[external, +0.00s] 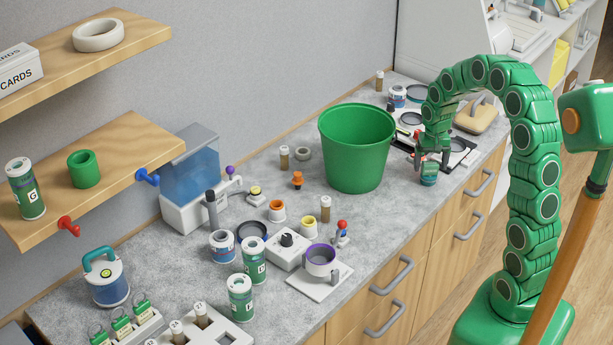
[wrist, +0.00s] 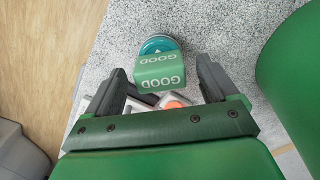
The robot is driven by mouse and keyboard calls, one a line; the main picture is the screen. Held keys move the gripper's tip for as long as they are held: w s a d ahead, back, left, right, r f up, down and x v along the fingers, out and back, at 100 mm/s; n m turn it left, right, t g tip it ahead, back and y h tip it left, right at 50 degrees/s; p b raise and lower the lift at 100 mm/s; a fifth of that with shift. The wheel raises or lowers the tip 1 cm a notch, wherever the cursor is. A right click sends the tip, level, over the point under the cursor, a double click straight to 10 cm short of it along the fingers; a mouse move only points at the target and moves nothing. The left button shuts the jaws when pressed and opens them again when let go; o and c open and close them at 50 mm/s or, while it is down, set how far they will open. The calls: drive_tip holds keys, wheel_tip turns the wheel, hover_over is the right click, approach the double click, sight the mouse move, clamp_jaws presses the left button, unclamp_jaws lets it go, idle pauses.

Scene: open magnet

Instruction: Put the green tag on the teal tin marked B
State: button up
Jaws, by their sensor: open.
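A teal tin (external: 429,180) stands on the counter near its front edge, right of the green bucket, below my gripper (external: 431,161). Its round teal top (wrist: 157,44) shows in the wrist view, partly covered by a folded green tag (wrist: 160,71) reading GOOD. The tag lies over the tin in that view; whether it touches it I cannot tell. My gripper is open, one finger on each side of the tag with gaps. No letter B is readable. In the external view the tag is too small to make out.
The large green bucket (external: 357,150) stands close left of my gripper. Several small green tags (external: 122,326) stand in a holder at lower left. The counter's front edge is close to the tin.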

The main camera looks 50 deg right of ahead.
sight(431, 163)
wheel_tip(431, 163, up, 12)
drive_tip(key=shift+f, duration=0.15)
idle(0.3)
drive_tip(key=s+a+r+n, duration=0.1)
drive_tip(key=s+a+n, duration=0.2)
drive_tip(key=s+a, duration=0.45)
drive_tip(key=s+a+r+n, duration=0.2)
drive_tip(key=s+a, duration=0.3)
drive_tip(key=a, duration=0.5)
drive_tip(key=s+a+f+n+g, duration=0.1)
drive_tip(key=s+a, duration=0.3)
drive_tip(key=s, duration=0.4)
drive_tip(key=s+a+f+n, duration=0.2)
drive_tip(key=s+a+n, duration=0.1)
drive_tip(key=s, duration=0.6)
drive_tip(key=shift+s+a+g, duration=0.15)
drive_tip(key=shift+a+g, duration=0.25)
drive_tip(key=shift+a, duration=0.05)
